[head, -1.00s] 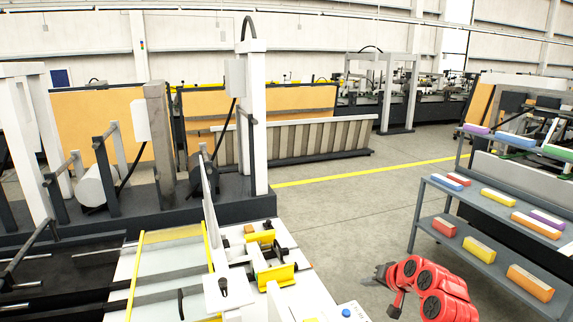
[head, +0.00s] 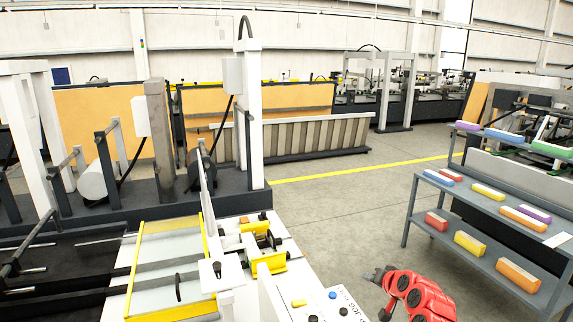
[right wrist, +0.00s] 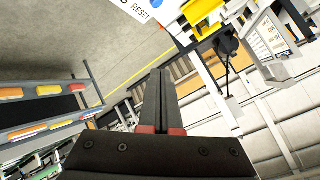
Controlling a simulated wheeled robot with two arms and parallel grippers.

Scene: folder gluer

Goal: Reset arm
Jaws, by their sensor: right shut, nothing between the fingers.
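My right arm is red and comes in at the bottom right of the head view. Its gripper (head: 378,275) hangs over the floor between the machine and the shelf rack. In the right wrist view the two dark fingers of the gripper (right wrist: 158,85) lie together, shut and empty. They touch nothing. A white panel (right wrist: 128,18) with the word RESET and a blue button (right wrist: 156,4) shows at the top of that view. In the head view the control panel (head: 330,292) has several buttons and stands left of the right gripper. My left gripper is not in view.
A grey shelf rack (head: 412,205) with several coloured boxes stands at the right. The folder gluer's white table (head: 290,262), with yellow guides (head: 270,265), is at lower left and centre. The floor (head: 335,215) between them is clear, crossed by a yellow line (head: 350,170).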

